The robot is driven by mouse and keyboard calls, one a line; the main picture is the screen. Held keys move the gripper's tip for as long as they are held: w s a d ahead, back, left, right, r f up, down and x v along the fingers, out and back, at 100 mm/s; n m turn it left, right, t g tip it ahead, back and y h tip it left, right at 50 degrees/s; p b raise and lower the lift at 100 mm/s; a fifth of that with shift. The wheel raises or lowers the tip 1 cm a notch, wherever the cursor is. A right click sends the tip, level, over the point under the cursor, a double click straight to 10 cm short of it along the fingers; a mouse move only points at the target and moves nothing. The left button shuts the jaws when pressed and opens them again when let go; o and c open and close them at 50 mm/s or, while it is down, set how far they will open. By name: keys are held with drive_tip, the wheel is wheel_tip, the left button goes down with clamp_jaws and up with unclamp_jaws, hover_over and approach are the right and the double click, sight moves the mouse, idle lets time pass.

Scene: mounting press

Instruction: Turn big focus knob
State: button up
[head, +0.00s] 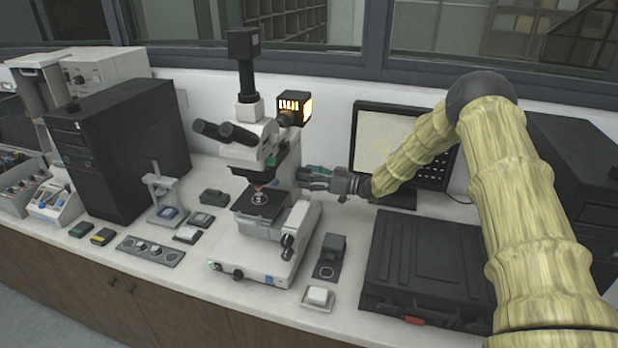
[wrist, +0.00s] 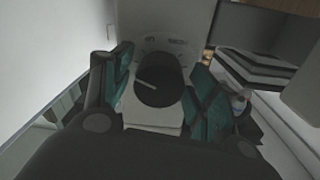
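The microscope (head: 265,150) stands upright on the bench, left of my gripper (head: 312,178). In the wrist view a large round black knob (wrist: 158,82) with a pale pointer line sits on a light panel with faint dial marks. My gripper (wrist: 155,92) has its green-padded fingers spread on the knob's left and right sides. A gap shows on the left; on the right the finger is very close, and I cannot tell whether it touches. In the head view I cannot make out this knob beside my gripper. A smaller dark knob (head: 288,241) shows lower on the microscope's side.
A monitor (head: 395,150) stands behind my arm. A black case (head: 425,260) lies at right, with a small dark device (head: 330,255) and a white dish (head: 318,297) before the microscope's right side. A lit lamp housing (head: 294,107) is above my gripper.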

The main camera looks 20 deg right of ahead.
drive_tip(key=c, duration=0.6)
drive_tip(key=shift+b, duration=0.4)
drive_tip(key=n+b, duration=0.2)
drive_tip(key=shift+f+b, duration=0.25)
drive_tip(key=shift+b, duration=0.1)
drive_tip(key=n+b, duration=0.3)
drive_tip(key=b, duration=0.1)
drive_tip(key=shift+b, duration=0.4)
drive_tip(key=n+b, duration=0.5)
drive_tip(key=shift+w+d+r+b, duration=0.1)
drive_tip(key=shift+w+b, duration=0.05)
drive_tip(key=shift+b, duration=0.25)
drive_tip(key=shift+r+n+b, duration=0.15)
drive_tip(key=shift+n+b, duration=0.65)
drive_tip(key=shift+n, duration=0.1)
drive_tip(key=shift+r, duration=0.1)
